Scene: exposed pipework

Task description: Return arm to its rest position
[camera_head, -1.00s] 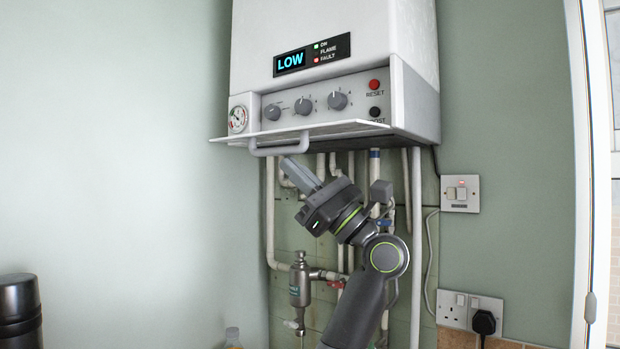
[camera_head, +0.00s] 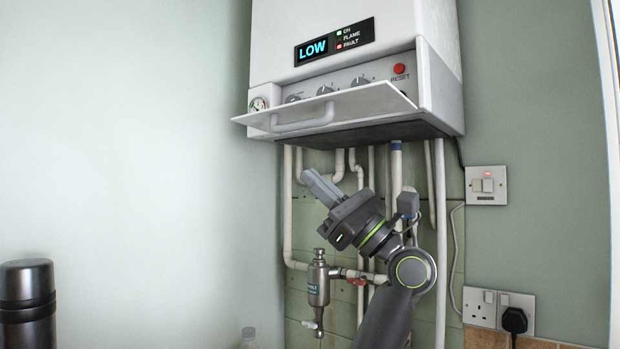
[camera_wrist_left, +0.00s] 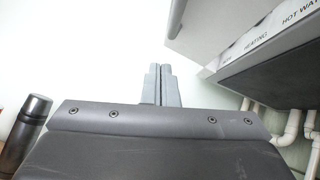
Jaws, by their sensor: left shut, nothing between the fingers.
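My left gripper (camera_head: 317,184) is in front of the pipes, below the boiler's open front flap. Its arm comes up from the bottom of the head view, and the fingers point up and to the left. The fingers are closed together with nothing between them; the closed tips also show in the left wrist view (camera_wrist_left: 158,72). The gripper looks apart from the flap (camera_head: 360,106) and its handle (camera_head: 303,124). My right gripper is in neither view.
The white boiler (camera_head: 440,75) shows LOW on its display (camera_head: 313,49) and a lit red fault light. White pipes (camera_head: 440,240) and a metal filter (camera_head: 318,285) are below it. A dark flask (camera_head: 28,305) stands at lower left. Sockets (camera_head: 498,311) are at right.

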